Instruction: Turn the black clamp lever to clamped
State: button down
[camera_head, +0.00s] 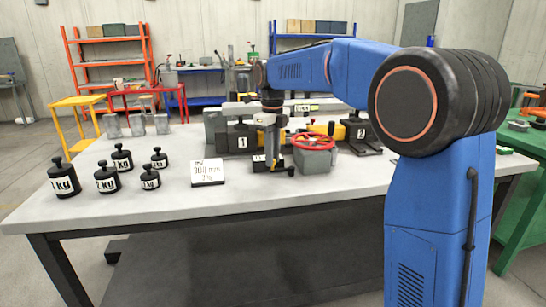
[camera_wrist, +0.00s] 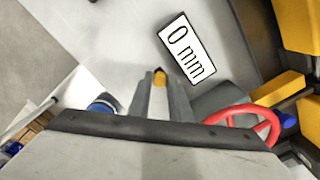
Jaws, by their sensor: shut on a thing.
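My gripper (camera_head: 271,155) points down at the front of the jack row, just left of a grey block with a red handwheel (camera_head: 317,140). In the wrist view my gripper (camera_wrist: 160,92) has its two grey fingers close together on a small piece with a dark tip and an orange part, which I take to be the black clamp lever (camera_wrist: 159,71). The fingers hide most of it, so its angle cannot be told. The red handwheel also shows in the wrist view (camera_wrist: 246,110), right of the fingers. A "0 mm" label (camera_wrist: 186,49) lies beyond the fingertips.
Several black weights (camera_head: 107,178) stand on the left of the table (camera_head: 240,198). Black and yellow jacks numbered 1 (camera_head: 242,139) and 2 (camera_head: 361,134) are close behind. The table front is clear.

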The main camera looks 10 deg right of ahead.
dwell(0.4)
jog(key=c, duration=1.6)
grip_release()
jog(key=shift+r, duration=0.1)
notch_tip(320, 180, up, 17)
jog(key=shift+r, duration=0.1)
